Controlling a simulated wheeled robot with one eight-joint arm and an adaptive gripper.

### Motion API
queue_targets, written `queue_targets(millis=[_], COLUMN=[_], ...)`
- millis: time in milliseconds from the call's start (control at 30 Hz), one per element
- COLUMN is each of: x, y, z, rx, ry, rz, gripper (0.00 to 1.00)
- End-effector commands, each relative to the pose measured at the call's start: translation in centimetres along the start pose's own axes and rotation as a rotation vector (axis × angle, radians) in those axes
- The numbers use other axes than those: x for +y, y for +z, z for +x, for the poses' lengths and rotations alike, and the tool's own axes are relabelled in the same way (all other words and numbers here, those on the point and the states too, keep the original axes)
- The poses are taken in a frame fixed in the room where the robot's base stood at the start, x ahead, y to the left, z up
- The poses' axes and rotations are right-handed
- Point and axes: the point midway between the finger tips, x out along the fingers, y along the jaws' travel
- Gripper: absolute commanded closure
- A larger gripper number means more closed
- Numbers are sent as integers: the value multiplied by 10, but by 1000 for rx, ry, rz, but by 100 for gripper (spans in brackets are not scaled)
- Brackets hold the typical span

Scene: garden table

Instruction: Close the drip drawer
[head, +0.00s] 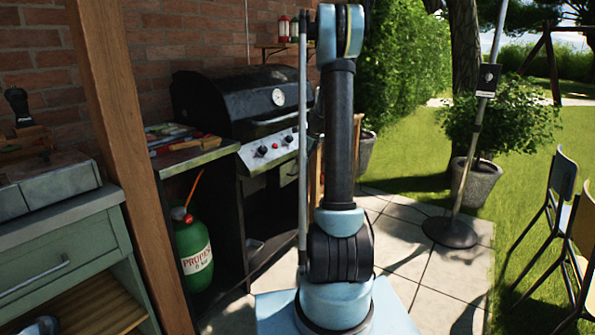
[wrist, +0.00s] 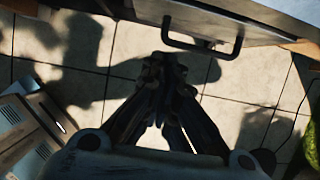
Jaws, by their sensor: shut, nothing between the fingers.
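In the head view the black grill (head: 235,100) stands against the brick wall. Below its knob panel, a small dark front with a handle (head: 289,174) shows, partly hidden behind my arm; how far it stands out is unclear. In the wrist view a grey drawer-like front (wrist: 225,22) with a dark bar handle (wrist: 203,46) lies along the top edge. My gripper (wrist: 165,62) is shut and empty. It appears just below and left of the handle in the picture; contact cannot be told. My gripper is not visible in the head view.
A green propane bottle (head: 193,250) stands under the side shelf (head: 190,155) left of the grill. A wooden post (head: 130,150) and a green cabinet (head: 65,250) are further left. Stone paving (head: 440,290) is open to the right, with a pole stand (head: 450,232) and chairs (head: 562,205).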

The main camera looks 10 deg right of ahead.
Motion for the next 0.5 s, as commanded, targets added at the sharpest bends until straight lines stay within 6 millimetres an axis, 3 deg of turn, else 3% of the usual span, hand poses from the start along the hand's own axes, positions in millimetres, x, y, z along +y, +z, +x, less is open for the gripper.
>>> queue_targets(millis=[200,367,433,500], x=[0,0,0,-1], y=[0,0,0,-1], z=[-36,-51,-54,-54], rx=[0,0,-1,-9], ry=[0,1,1,5], rz=[0,0,-1,-15], gripper=[100,100,86,82])
